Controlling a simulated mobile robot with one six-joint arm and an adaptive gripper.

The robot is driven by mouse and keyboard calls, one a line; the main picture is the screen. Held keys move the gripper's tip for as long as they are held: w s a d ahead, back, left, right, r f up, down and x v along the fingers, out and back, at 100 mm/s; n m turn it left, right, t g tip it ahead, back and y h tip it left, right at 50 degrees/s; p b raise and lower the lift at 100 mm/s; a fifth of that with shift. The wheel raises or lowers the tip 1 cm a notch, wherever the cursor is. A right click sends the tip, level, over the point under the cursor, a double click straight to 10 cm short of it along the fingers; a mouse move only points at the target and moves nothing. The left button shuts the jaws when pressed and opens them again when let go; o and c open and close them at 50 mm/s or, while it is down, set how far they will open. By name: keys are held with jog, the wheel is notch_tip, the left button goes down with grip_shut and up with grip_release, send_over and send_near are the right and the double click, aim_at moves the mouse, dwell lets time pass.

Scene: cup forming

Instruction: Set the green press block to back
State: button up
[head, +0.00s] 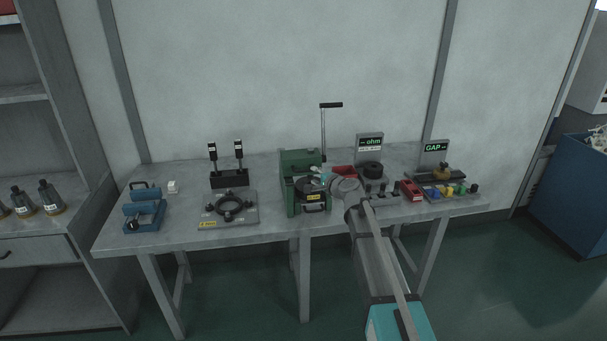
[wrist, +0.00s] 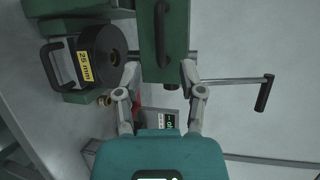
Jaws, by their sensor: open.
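The green press (head: 300,160) stands at the middle of the table, with a tall black-ended lever (head: 323,130) beside it. In the wrist view a green block (wrist: 152,60) with a black bar handle (wrist: 165,35) lies ahead of my gripper (wrist: 161,78). My gripper is open, with one finger on each side of the block's near end as the picture shows it. I cannot tell whether the fingers touch it. In the head view my gripper (head: 326,180) is at the press's right side, and my wrist partly hides that area.
A black disc die marked 25 mm (wrist: 102,58) sits beside the block. Left on the table are a ring fixture (head: 230,207), two upright gauges (head: 228,178) and a blue device (head: 145,212). Right are an ohm display (head: 370,145) and a GAP display (head: 434,150) with coloured pieces.

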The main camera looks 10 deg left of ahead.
aim_at(305, 171)
jog(key=shift+b+x, duration=0.6)
jog(key=shift+x, duration=2.85)
jog(key=shift+s, duration=0.1)
grip_shut()
